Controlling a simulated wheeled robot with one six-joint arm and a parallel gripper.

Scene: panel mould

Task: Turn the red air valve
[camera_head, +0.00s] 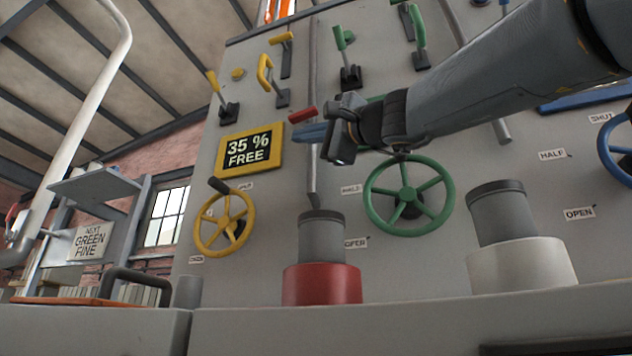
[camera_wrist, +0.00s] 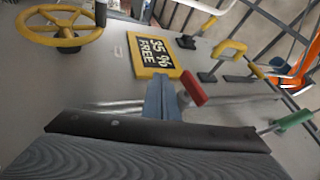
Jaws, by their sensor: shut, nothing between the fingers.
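The red air valve shows as a short red lever (camera_head: 302,116) on a grey vertical pipe on the panel in the head view. It also shows in the wrist view (camera_wrist: 193,88), just right of my fingertips. My gripper (camera_head: 298,134) has blue-grey fingers, shut and empty, pointing left in the head view. In the wrist view the shut fingers (camera_wrist: 163,90) lie close beside the red lever. I cannot tell whether they touch it. The lever's mount is partly hidden by my gripper.
A yellow-framed "35 % FREE" sign (camera_head: 248,150) is left of the lever. Below are a yellow handwheel (camera_head: 225,208) and a green handwheel (camera_head: 383,224). Yellow levers (camera_head: 264,74) and green levers (camera_head: 418,40) are above. A red-based cylinder (camera_head: 322,284) stands in front.

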